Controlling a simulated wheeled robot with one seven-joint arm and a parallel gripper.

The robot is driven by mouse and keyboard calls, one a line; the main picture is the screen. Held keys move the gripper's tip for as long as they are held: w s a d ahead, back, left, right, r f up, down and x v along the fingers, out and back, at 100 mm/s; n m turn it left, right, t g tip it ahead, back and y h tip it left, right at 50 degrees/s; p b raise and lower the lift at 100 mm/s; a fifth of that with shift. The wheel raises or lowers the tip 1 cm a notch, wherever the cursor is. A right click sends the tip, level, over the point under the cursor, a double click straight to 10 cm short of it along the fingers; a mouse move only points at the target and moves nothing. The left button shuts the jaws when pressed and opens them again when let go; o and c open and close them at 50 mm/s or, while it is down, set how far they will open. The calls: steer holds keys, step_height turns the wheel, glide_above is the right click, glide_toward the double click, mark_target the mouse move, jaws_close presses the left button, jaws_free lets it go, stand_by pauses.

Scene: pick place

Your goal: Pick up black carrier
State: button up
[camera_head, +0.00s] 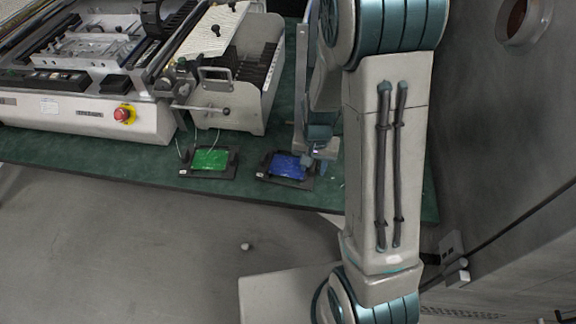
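Two black carriers lie flat on the green table near its front edge. The left black carrier (183,171) holds a green board (211,159). The right black carrier (266,175) holds a blue board (287,166). My gripper (314,165) is low over the right end of the right carrier, partly hidden by my arm. I cannot tell whether it touches the carrier or whether its fingers are open or shut.
A white machine with a red button (124,114) stands at the left on the green table (110,165). A slotted rack (243,85) stands behind the carriers. A grey wall (510,120) rises at the right. Floor in front is mostly clear.

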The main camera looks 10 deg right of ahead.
jaws_close()
steer(key=shift+r, duration=0.1)
